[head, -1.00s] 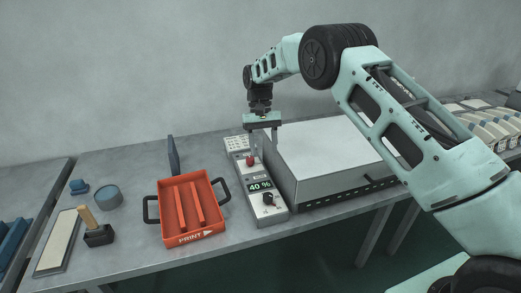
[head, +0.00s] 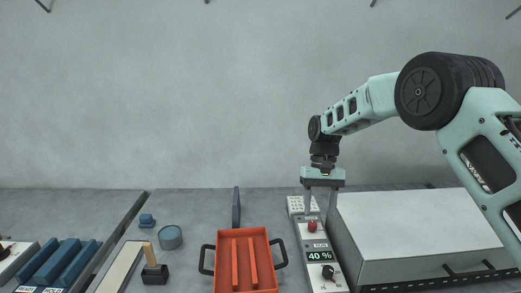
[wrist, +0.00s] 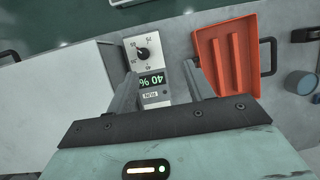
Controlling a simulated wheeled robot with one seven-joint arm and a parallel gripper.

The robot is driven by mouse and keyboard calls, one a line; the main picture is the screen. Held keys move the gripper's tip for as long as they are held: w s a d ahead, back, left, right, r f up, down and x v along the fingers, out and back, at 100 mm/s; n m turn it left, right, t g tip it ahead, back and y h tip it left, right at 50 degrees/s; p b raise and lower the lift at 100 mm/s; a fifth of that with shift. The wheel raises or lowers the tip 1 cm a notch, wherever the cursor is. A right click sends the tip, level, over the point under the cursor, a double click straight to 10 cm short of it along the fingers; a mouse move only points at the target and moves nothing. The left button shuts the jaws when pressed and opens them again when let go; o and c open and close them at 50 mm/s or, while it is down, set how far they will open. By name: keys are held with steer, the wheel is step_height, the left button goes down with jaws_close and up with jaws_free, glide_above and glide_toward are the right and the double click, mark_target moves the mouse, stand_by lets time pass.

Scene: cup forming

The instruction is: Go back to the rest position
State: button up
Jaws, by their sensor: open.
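My gripper (head: 322,200) is open and empty. In the head view it hangs from my arm above the control panel (head: 327,281), its fingers pointing down near the red button (head: 312,226). In the wrist view my gripper (wrist: 165,85) has its two fingers apart on either side of the panel, with the "40 %" display (wrist: 151,80) and the black knob (wrist: 142,54) showing beyond them. The red button is hidden in the wrist view. I cannot tell how far the fingertips are above the panel.
A large light-grey box (head: 415,230) stands right of the panel. An orange tray (head: 244,262) with black handles lies to the left. Further left are a blue-grey round container (head: 170,237), a wooden-handled stamp (head: 153,270) and a small blue block (head: 146,220). The space above the table is clear.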

steer(key=s+a+r+n+t, duration=0.1)
steer(key=s+a+r, duration=0.2)
steer(key=s, duration=0.3)
steer(key=s+a+r+n, duration=0.2)
steer(key=s+a+r, duration=0.15)
steer(key=s, duration=0.25)
steer(key=s+d+n+t, duration=0.1)
steer(key=s+n, duration=0.1)
steer(key=s, duration=1)
steer(key=s+d+f+n+t+b, duration=0.1)
steer(key=s+n+t, duration=0.1)
steer(key=s, duration=1.1)
steer(key=shift+s+f+n, duration=0.25)
steer(key=shift+n, duration=0.05)
